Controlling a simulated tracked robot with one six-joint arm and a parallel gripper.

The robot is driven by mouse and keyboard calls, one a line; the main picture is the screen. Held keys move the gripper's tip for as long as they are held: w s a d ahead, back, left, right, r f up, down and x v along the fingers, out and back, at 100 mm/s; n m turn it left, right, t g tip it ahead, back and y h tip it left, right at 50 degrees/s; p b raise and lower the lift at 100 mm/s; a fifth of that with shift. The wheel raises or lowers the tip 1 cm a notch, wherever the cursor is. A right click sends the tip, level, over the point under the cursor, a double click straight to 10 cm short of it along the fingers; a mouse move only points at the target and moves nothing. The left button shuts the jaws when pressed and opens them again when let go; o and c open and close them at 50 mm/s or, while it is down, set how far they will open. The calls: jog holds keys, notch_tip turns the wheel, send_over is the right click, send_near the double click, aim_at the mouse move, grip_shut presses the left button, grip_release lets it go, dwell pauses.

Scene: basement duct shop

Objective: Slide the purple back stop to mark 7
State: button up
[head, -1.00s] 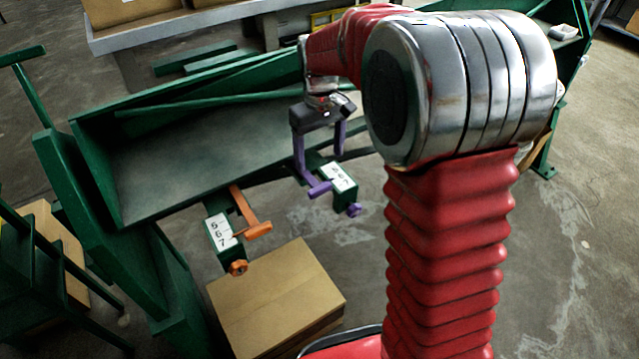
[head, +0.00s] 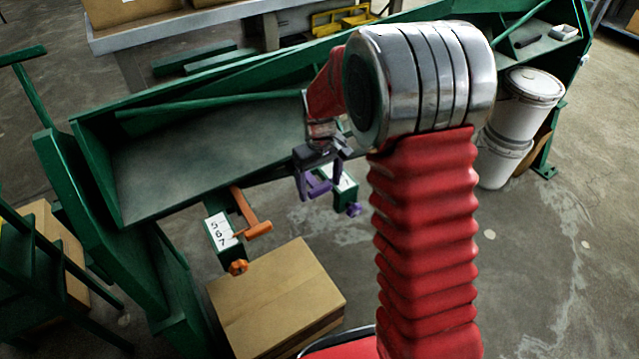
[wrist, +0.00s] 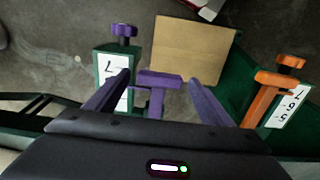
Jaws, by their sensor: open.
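The purple back stop (wrist: 158,80) is a T-shaped piece with a crossbar, on a green rail with a white number scale (wrist: 110,66). A 7 shows on the scale near the purple knob (wrist: 124,31); the stop's exact mark cannot be read. In the head view the back stop (head: 318,186) is partly hidden by my gripper (head: 319,192). My gripper also shows in the wrist view (wrist: 159,79), open, with its two purple fingers on either side of the crossbar. Gaps show there; contact cannot be told.
An orange stop (head: 257,230) with its own scale (head: 221,232) and knob sits to the left. A cardboard box (head: 277,300) lies on the floor below. The green bench (head: 200,150) is behind the stops. White buckets (head: 520,105) stand at the right.

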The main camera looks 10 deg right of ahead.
jog(key=shift+c, duration=0.4)
jog(key=c, duration=1.4)
jog(key=shift+s+d, duration=0.2)
jog(key=shift+s, duration=0.55)
jog(key=shift+s+d, duration=0.2)
jog(key=shift+s, duration=0.5)
jog(key=shift+c, duration=0.2)
jog(key=shift+s+d, duration=0.2)
jog(key=o, duration=1.5)
jog(key=shift+r, duration=0.15)
notch_tip(320, 180, up, 14)
jog(key=shift+f, duration=0.25)
